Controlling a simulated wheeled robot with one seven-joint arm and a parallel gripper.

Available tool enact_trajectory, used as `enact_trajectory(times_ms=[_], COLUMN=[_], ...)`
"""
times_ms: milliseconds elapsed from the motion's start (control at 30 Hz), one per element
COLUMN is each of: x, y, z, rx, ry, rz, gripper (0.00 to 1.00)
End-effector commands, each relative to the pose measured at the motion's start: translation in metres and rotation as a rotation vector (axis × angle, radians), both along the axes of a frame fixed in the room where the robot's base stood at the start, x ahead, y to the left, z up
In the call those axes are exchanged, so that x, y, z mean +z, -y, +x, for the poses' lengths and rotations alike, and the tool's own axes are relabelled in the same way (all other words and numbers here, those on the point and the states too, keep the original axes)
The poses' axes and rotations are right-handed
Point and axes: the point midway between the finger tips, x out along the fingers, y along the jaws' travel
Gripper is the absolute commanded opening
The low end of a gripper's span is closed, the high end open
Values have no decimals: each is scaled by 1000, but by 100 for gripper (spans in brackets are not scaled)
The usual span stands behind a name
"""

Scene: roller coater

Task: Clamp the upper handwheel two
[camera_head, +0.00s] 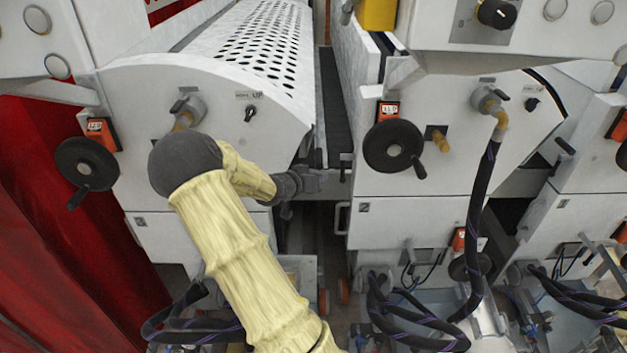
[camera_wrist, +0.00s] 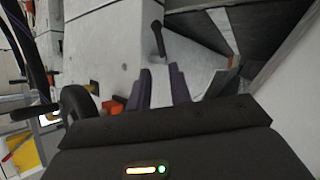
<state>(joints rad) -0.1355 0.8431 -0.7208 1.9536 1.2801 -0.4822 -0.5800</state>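Two black upper handwheels show in the head view: one on the left machine panel (camera_head: 86,164) and one on the middle panel (camera_head: 394,146). Each has a crank knob and an orange counter above it. Which of them is number two cannot be read. My gripper (camera_head: 318,180) is at the gap between the two panels, left of and a little below the middle handwheel, and apart from it. In the wrist view a black handwheel (camera_wrist: 76,103) shows at the left, partly hidden by the gripper housing. My gripper's fingers (camera_wrist: 161,86) look parted with nothing between them.
A lower handwheel (camera_head: 470,267) sits at the middle machine's lower right. A dark hose (camera_head: 482,190) hangs from the right fitting. A capped brass stub (camera_head: 438,138) projects right of the middle handwheel. A perforated cover (camera_head: 255,45) tops the left machine. A red curtain (camera_head: 60,240) hangs left.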

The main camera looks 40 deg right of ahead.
Motion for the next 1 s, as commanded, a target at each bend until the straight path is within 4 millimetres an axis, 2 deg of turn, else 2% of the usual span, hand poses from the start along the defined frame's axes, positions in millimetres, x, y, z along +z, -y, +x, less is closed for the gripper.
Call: enact_trajectory(times_ms=[133, 400, 500, 567, 667, 767, 900, 1000], x=[5, 6, 4, 1, -8, -21, -38, -46], y=[-11, -12, -11, -7, 7, 29, 63, 81], z=[-3, -3, -4, -6, -14, -27, -48, -58], rx=[0, 0, 0, -1, -1, 2, 10, 17], ry=[1, 0, -8, -28, -105, -248, -540, -767], rz=[1, 1, -6, -26, -97, -223, -464, -640], gripper=[21, 21, 1, 0, 0, 0, 0, 0])
